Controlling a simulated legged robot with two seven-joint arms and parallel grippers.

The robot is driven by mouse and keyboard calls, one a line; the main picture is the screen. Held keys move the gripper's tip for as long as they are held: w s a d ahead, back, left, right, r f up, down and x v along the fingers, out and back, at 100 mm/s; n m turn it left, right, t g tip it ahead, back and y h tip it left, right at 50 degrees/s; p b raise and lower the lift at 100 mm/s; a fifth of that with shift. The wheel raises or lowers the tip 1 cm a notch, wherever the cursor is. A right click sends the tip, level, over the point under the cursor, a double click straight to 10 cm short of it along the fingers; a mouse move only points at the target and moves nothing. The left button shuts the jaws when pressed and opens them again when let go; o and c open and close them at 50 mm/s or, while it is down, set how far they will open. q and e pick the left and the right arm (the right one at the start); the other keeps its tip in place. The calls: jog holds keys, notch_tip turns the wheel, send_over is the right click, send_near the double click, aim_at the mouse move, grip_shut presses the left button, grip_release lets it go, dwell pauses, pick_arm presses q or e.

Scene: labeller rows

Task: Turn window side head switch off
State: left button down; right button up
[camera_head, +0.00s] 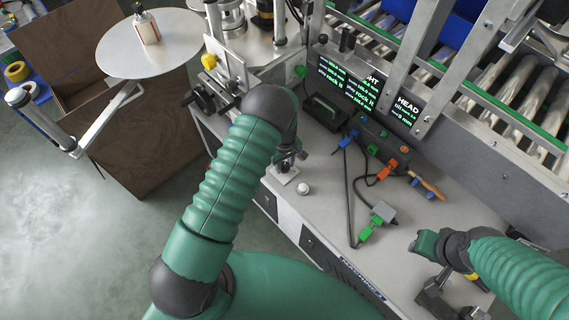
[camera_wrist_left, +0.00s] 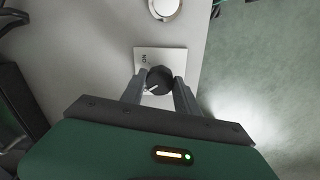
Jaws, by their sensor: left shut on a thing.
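The switch is a round black knob (camera_wrist_left: 158,80) with a pale pointer line, on a small white square plate (camera_wrist_left: 172,58) with dark lettering that looks like "ON". In the head view the plate (camera_head: 283,177) lies near the front edge of the grey bench top. My left gripper (camera_wrist_left: 159,88) is shut on the knob, one finger on each side. In the head view my left gripper (camera_head: 290,163) is over the plate and partly hidden by my arm. My right gripper (camera_head: 445,292) is over the bench's front right, away from the switch; its finger gap is unclear.
A white round button (camera_head: 303,188) sits just beside the plate. A round metal disc (camera_head: 150,50) holds a bottle.

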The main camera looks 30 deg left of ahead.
aim_at(285, 165)
pick_arm(q)
jog(key=shift+n, duration=1.1)
jog(key=shift+w, duration=0.1)
jog(key=c, duration=0.9)
grip_release()
notch_tip(285, 165, up, 17)
jog(key=p, duration=0.1)
jog(key=shift+f+p, duration=0.15)
jog(key=shift+p, duration=0.15)
